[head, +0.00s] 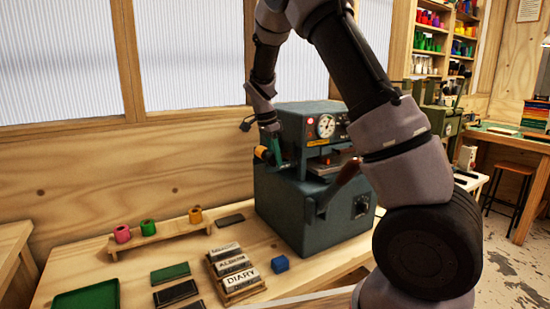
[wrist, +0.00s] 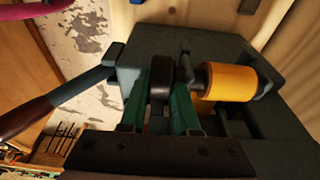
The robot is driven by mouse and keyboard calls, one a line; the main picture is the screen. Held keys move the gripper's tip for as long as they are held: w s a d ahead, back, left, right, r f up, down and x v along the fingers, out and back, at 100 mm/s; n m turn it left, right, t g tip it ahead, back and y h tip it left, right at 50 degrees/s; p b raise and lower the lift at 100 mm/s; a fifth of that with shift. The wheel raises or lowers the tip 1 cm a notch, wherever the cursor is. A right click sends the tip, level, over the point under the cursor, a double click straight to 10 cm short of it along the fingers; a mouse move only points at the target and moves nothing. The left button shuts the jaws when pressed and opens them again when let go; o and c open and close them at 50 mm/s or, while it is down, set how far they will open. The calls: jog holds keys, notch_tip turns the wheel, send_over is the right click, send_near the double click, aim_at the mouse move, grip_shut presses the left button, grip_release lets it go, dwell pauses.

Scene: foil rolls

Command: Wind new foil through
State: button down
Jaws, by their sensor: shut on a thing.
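A dark teal foil press (head: 300,200) with a round dial stands on the wooden bench; it also fills much of the wrist view (wrist: 210,50). An orange foil roll (wrist: 232,82) sits on a spindle on the machine and shows small at its left side in the head view (head: 263,153). My gripper (wrist: 165,85) has green fingers, shut on a dark round knob (wrist: 160,80) beside the orange roll. In the head view my gripper (head: 270,141) is at the upper left of the press, partly hidden by distance and my arm.
A wooden rack (head: 165,238) holds a pink roll (head: 122,234), a green roll (head: 148,227) and a gold roll (head: 195,215). A stand of title blocks (head: 235,275), a blue cube (head: 280,263) and a green tray (head: 87,297) lie in front. A lever with a brown handle (wrist: 25,118) juts from the press.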

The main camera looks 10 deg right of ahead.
jog(key=y, duration=0.1)
jog(key=g+y, duration=0.1)
jog(key=y, duration=0.3)
jog(key=shift+w+d+f+g, duration=0.1)
jog(key=shift+d+g, duration=0.15)
jog(key=shift+g, duration=0.05)
dwell(0.4)
jog(key=c, duration=0.6)
grip_release()
jog(key=shift+c, duration=0.2)
jog(key=v, duration=1)
jog(key=shift+d+r, duration=0.25)
jog(key=shift+r, duration=0.1)
